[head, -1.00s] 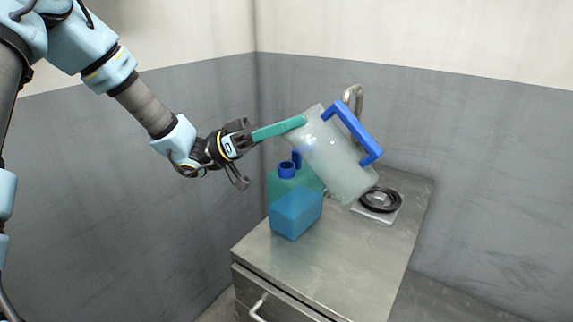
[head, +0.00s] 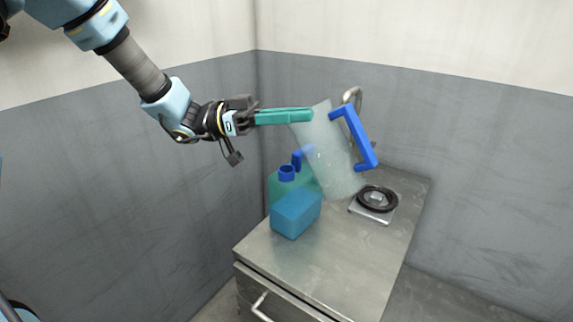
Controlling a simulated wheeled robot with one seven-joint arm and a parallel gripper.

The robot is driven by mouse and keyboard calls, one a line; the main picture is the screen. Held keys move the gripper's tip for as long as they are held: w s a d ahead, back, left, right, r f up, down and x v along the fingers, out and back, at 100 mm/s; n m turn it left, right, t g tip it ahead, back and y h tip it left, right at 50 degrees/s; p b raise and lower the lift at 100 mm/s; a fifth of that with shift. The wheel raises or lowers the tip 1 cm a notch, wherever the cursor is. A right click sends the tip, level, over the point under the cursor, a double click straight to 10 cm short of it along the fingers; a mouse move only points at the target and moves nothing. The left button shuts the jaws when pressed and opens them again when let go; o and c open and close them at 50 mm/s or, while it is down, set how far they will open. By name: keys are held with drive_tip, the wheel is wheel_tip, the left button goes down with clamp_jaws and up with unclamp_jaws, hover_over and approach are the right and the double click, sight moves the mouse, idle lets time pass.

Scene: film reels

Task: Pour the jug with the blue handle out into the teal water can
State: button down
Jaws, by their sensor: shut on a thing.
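My gripper (head: 308,115), with long teal fingers, is shut on the upper part of the jug (head: 332,160) from the left. The jug is pale and see-through, with a blue handle (head: 358,140) on its right side. It is held in the air, tilted with its top end leaning left. The teal water can (head: 279,190) stands on the metal top, just left of and below the jug. The jug partly overlaps the can's right side. I cannot make out any stream between them.
A metal cabinet (head: 300,266) carries the can. A small plate with a black ring (head: 377,200) lies behind right of it. A curved metal tap (head: 353,95) rises behind the jug. Grey walls close the corner. The cabinet's front top is clear.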

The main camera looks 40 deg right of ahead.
drive_tip(key=shift+s+r+m+t+y+p, duration=0.2)
drive_tip(key=shift+r+t+p, duration=0.15)
drive_tip(key=shift+r+p, duration=0.2)
drive_tip(key=shift+s+r+m+t+y+p, duration=0.2)
drive_tip(key=shift+r+t+p, duration=0.15)
drive_tip(key=shift+r+p, duration=0.15)
drive_tip(key=shift+r+p, duration=0.2)
drive_tip(key=shift+p, duration=0.1)
drive_tip(key=shift+s+d+r+m+t+y+p, duration=0.15)
drive_tip(key=shift+r+m+t+y+p, duration=0.4)
drive_tip(key=shift+t+p, duration=0.55)
drive_tip(key=shift+s+a+r+m+t+y+p, duration=0.1)
drive_tip(key=shift+s+r+m+t+y+p, duration=0.15)
drive_tip(key=shift+r+t+y+p, duration=0.7)
drive_tip(key=shift+f+h+p, duration=0.25)
drive_tip(key=shift+h+p, duration=0.15)
drive_tip(key=shift+p, duration=0.1)
